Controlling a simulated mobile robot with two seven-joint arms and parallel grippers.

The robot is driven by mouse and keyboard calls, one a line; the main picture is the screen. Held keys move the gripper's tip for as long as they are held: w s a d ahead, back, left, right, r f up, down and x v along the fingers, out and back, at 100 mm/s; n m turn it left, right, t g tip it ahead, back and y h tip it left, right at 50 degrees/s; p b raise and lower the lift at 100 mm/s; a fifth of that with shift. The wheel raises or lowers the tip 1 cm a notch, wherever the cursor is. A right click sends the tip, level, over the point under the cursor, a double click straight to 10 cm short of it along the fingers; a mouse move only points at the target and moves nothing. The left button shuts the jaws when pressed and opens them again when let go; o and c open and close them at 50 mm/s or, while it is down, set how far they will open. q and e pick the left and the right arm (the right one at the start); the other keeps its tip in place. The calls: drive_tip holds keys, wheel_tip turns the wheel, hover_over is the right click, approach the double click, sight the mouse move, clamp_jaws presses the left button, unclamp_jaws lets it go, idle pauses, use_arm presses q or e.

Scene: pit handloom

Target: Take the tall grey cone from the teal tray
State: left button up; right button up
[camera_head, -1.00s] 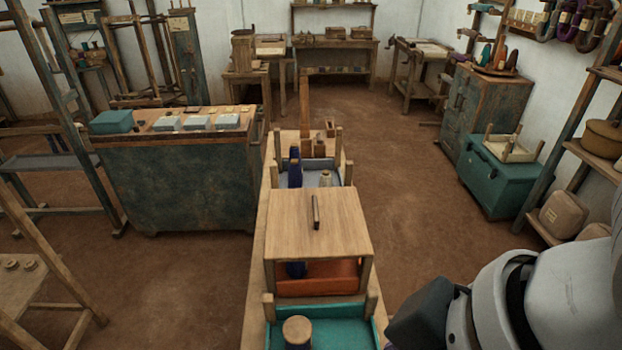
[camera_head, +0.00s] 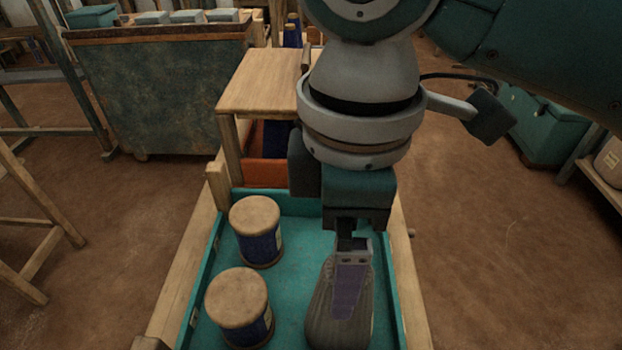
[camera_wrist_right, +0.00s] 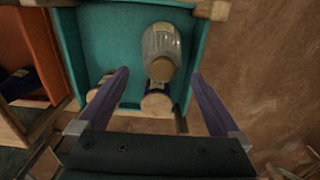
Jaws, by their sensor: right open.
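The teal tray (camera_head: 294,202) lies below me with two blue spools with tan tops, a rear one (camera_head: 255,232) and a front one (camera_head: 238,305). The tall grey cone (camera_head: 322,325) stands at the tray's right side, its upper part hidden by my right gripper (camera_head: 350,300). The right gripper points down over the cone, a purple finger in front of it. In the right wrist view the two fingers are spread apart, and a grey, labelled body with a tan end, apparently the cone (camera_wrist_right: 158,42), shows between and beyond their tips. Contact cannot be told. My left gripper is out of view.
A wooden stand (camera_head: 258,82) over an orange tray (camera_head: 262,172) rises just behind the teal tray. A worn green cabinet (camera_head: 175,95) stands at the back left. A teal chest (camera_head: 553,125) is at the right. Floor shows on both sides.

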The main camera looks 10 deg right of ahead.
wheel_tip(320, 180, down, 9)
drive_tip(key=b, duration=0.1)
drive_tip(key=shift+s+d, duration=0.25)
drive_tip(key=shift+d, duration=0.15)
drive_tip(key=shift+r, duration=0.15)
drive_tip(key=c, duration=1.2)
drive_tip(key=shift+c, duration=0.4)
drive_tip(key=shift+r, duration=0.15)
